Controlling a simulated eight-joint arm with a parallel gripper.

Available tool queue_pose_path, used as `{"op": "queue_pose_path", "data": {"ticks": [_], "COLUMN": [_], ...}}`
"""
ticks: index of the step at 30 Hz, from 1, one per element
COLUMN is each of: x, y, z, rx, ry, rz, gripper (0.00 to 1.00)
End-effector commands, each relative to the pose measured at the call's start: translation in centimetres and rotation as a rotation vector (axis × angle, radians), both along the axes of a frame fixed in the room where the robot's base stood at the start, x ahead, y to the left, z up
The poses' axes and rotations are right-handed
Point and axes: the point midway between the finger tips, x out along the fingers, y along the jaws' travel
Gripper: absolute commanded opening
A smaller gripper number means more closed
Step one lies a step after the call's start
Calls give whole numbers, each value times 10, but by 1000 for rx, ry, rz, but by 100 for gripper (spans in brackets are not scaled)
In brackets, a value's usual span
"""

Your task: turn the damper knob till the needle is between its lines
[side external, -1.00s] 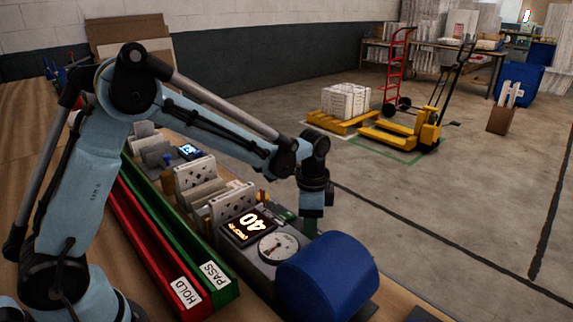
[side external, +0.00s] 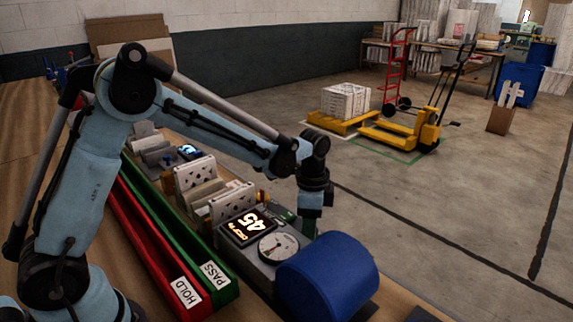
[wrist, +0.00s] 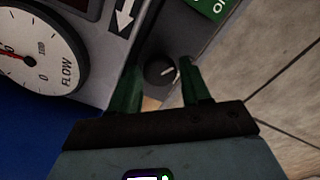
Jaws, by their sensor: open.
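The damper knob (wrist: 160,70) is a small dark round knob with a pale pointer mark, seen in the wrist view. My gripper (wrist: 161,66) has its two green fingers on either side of it, open; whether they touch it I cannot tell. The flow gauge (wrist: 38,45) has a white face and a red needle (wrist: 14,56), cut off by the left edge of that view. The needle's lines cannot be made out. The knob is hidden there behind my gripper (side external: 309,225).
The green PASS tray (side external: 222,292) and red HOLD tray (side external: 160,262) run along the left. White perforated filters (side external: 232,201) stand in a row behind the display.

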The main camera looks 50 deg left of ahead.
Motion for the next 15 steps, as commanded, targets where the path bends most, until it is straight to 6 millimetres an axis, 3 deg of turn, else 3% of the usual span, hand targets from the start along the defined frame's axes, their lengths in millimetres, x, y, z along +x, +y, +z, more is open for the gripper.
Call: {"op": "queue_pose_path", "data": {"ticks": [5, 15], "x": [-1, -1], "y": [-1, 0], "z": [-1, -1], "rx": [-1, -1], "ry": [3, 2], "rz": [63, 408], "gripper": [50, 50]}}
